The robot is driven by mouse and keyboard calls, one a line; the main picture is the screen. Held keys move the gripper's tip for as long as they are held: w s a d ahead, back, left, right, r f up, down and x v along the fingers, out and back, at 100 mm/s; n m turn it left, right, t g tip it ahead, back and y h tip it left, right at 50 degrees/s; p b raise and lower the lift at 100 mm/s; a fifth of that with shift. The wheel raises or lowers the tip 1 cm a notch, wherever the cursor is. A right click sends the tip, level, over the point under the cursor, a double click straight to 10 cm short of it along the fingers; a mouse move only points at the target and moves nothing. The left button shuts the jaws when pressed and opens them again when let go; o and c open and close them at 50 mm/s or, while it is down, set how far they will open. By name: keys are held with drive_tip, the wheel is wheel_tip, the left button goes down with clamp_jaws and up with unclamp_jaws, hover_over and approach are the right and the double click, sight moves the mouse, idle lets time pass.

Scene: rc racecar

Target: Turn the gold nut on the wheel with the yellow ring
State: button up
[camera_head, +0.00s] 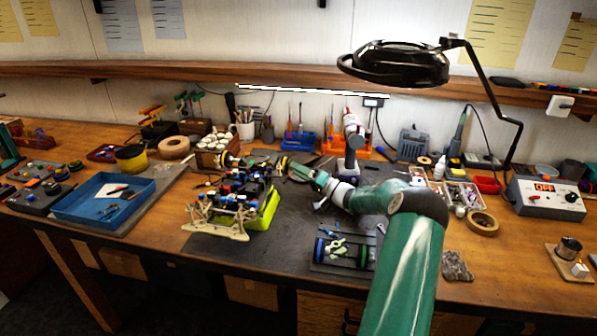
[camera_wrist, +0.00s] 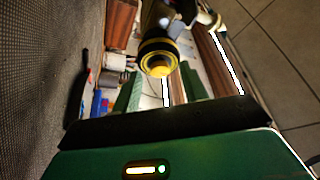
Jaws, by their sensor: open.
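The wheel with the yellow ring (camera_wrist: 158,50) shows in the wrist view, black with a yellow face turned toward my gripper. The gold nut (camera_wrist: 158,66) seems to be at its centre, but is small and hard to tell from the yellow face. In the head view, a dark wheel with yellow (camera_head: 282,163) sits at the car's right end, just left of my gripper (camera_head: 303,174). In the wrist view, my gripper's green fingers (camera_wrist: 160,88) are open and apart, with the wheel beyond their tips. No contact with the nut is visible.
The racecar (camera_head: 245,190) stands on a dark mat (camera_head: 285,225). A wheel assembly (camera_head: 343,252) lies in front. A blue tray (camera_head: 75,207) is at left, a power supply (camera_head: 545,198) at right. A black lamp (camera_head: 395,65) hangs overhead.

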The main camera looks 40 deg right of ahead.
drive_tip(key=v, duration=0.4)
drive_tip(key=r+v, duration=0.1)
drive_tip(key=v, duration=0.3)
drive_tip(key=r+v, duration=0.1)
drive_tip(key=v, duration=0.3)
drive_tip(key=shift+s+d+r, duration=0.1)
drive_tip(key=shift+s+r, duration=0.15)
drive_tip(key=shift+s, duration=0.25)
drive_tip(key=shift+s+d, duration=0.1)
